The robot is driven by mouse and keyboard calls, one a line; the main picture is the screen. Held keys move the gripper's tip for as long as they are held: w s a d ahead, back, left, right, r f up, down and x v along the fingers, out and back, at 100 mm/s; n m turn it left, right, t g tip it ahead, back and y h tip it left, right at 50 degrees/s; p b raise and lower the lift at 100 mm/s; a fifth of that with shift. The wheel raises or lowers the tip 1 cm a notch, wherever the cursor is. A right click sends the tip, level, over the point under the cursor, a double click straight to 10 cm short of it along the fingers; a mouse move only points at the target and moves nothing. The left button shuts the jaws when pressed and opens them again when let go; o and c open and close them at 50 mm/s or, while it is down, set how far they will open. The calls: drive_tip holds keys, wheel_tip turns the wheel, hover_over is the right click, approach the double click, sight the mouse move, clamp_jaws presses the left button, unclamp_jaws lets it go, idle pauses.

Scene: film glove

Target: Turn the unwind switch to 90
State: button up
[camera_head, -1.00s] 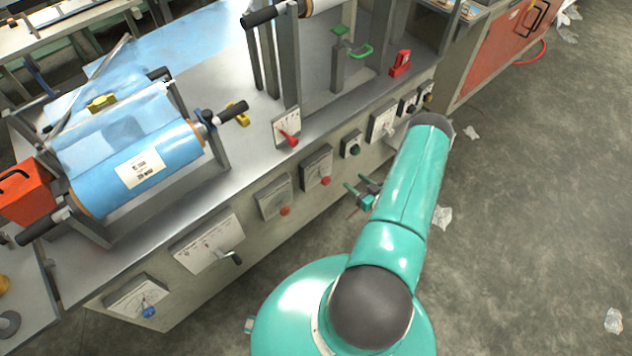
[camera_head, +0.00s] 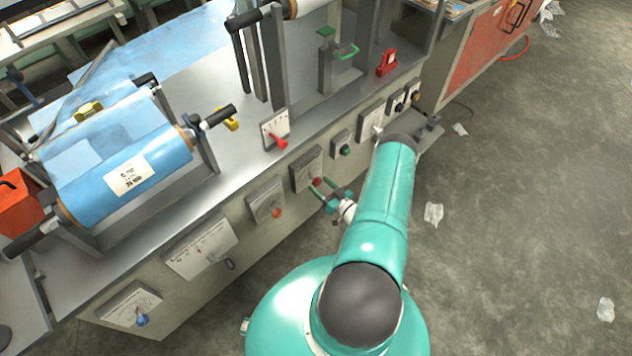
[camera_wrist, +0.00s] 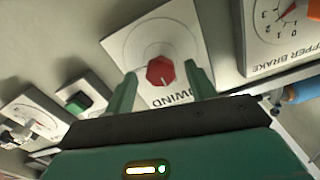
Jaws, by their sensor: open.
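The unwind switch is a red knob (camera_wrist: 160,71) on a pale square plate (camera_wrist: 150,40) lettered UNWIND, upside down in the wrist view. A pale mark on the knob points towards the lettering; I cannot read any scale. In the head view its plate (camera_head: 307,168) sits on the bench front, with the red knob (camera_head: 316,182) at its lower edge. My gripper (camera_wrist: 161,76) is open, with one green finger on each side of the knob in the picture. I cannot tell whether they touch it. My gripper (camera_head: 328,192) also shows close to the plate in the head view.
A green button (camera_head: 345,149) is right of the unwind plate, and a plate with an orange-red knob (camera_head: 277,213) is left. Open floor (camera_head: 520,200) lies to the right.

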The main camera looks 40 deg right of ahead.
sight(319, 184)
drive_tip(key=shift+w+a, duration=0.1)
drive_tip(key=shift+w, duration=1.4)
drive_tip(key=c, duration=1)
drive_tip(key=shift+o, duration=0.2)
